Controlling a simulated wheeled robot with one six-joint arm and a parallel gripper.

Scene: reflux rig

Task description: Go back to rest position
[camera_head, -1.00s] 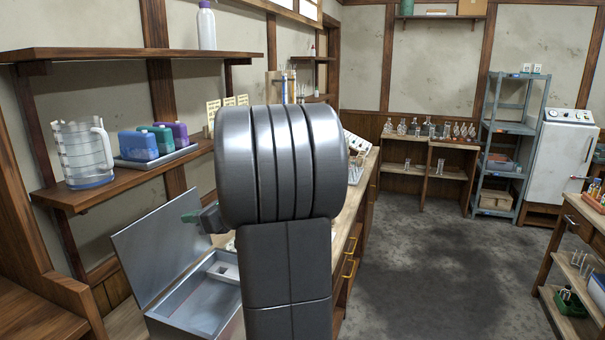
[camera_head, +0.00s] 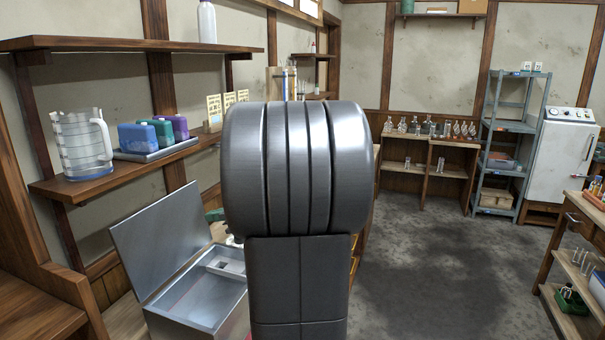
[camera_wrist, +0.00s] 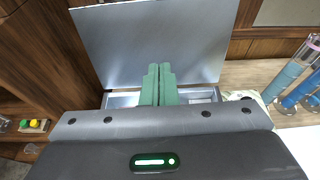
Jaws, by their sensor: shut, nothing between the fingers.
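My gripper (camera_wrist: 159,84) shows in the wrist view as two green fingers side by side, pressed together with nothing between them. The fingers are in front of an open metal box (camera_wrist: 122,100), whose raised silver lid (camera_wrist: 155,45) stands behind them. In the head view my grey arm fills the middle and hides most of the gripper; only a small dark green bit shows at the arm's left edge. The same metal box (camera_head: 215,312) stands open at the lower left of the arm, with its lid (camera_head: 160,235) tilted up and a light insert inside.
Blue glass tubes (camera_wrist: 290,75) stand right of the box in the wrist view. The grey floor (camera_head: 440,250) to the right is clear. A bench (camera_head: 575,220) stands far right.

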